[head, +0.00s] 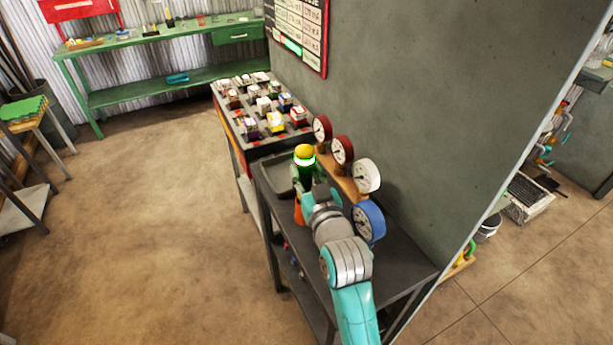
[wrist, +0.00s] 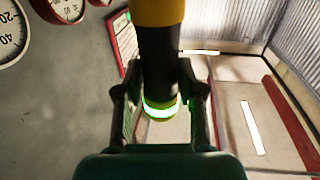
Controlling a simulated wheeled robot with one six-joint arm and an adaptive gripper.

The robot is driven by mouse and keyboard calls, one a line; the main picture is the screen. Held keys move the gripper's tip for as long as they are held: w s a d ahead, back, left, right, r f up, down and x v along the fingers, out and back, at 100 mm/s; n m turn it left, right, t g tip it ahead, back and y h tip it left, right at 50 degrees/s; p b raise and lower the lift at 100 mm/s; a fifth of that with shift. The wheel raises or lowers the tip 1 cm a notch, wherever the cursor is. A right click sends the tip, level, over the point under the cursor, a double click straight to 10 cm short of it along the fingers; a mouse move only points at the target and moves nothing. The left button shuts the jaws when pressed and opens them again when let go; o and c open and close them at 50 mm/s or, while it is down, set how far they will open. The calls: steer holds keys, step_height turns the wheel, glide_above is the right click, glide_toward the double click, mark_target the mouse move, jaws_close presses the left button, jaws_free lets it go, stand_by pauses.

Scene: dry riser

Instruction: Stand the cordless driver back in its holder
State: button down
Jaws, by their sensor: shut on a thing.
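The cordless driver (wrist: 158,55) appears in the wrist view as a dark shaft with a yellow part at the top of the picture and a bright green-white ring. It lies between the two fingers of my gripper (wrist: 158,105), which is shut on it. In the head view, a yellow end and glowing ring of the driver (head: 304,154) show just beyond my gripper (head: 308,188), above the dark bench. An orange part (head: 299,214) shows beside my gripper; I cannot tell whether it belongs to the driver. I cannot make out the holder.
Red, white and blue round gauges (head: 343,150) stand along the wall side of the dark bench (head: 400,262), close to my arm. A shallow dark tray (head: 272,178) is at its far end. Beyond is a rack of small items (head: 262,105).

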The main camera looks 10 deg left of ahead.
steer(key=shift+f, duration=0.45)
steer(key=c, duration=0.7)
jaws_free()
steer(key=shift+s+d, duration=0.1)
steer(key=shift+s, duration=0.05)
steer(key=v, duration=1.1)
steer(key=shift+s+d+f, duration=0.1)
steer(key=shift+s+d, duration=0.1)
steer(key=shift+s, duration=0.1)
steer(key=shift+s, duration=0.1)
